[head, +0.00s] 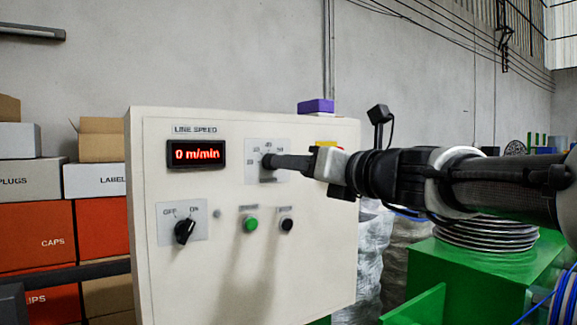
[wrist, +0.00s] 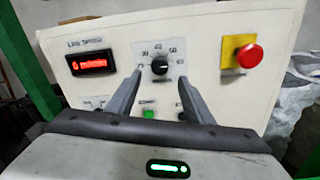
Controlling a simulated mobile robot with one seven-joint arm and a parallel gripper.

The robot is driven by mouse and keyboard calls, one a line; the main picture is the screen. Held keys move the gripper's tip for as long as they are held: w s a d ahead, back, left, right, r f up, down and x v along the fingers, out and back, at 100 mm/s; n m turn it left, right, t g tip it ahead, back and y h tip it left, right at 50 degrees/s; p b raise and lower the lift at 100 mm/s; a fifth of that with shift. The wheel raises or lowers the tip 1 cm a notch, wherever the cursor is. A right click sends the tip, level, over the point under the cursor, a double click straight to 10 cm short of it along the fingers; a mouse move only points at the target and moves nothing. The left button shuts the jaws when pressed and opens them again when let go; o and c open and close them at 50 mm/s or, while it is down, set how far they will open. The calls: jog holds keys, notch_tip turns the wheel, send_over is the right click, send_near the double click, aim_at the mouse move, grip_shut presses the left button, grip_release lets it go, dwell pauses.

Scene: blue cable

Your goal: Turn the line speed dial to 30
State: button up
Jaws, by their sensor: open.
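The line speed dial (wrist: 159,66) is a black knob on a pale scale plate (wrist: 163,52) with numbers around it. The red display (head: 197,154) reads 0 m/min.
The white panel also carries an OFF/ON switch (head: 185,231), a green button (head: 251,224) and a black button (head: 287,225). A red stop button (wrist: 248,56) sits on yellow, right of the dial. Boxes (head: 98,180) stand left; a green machine (head: 480,275) stands right.

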aim_at(266, 160)
jog(key=x, duration=0.7)
jog(key=c, duration=1)
jog(key=shift+c, duration=0.2)
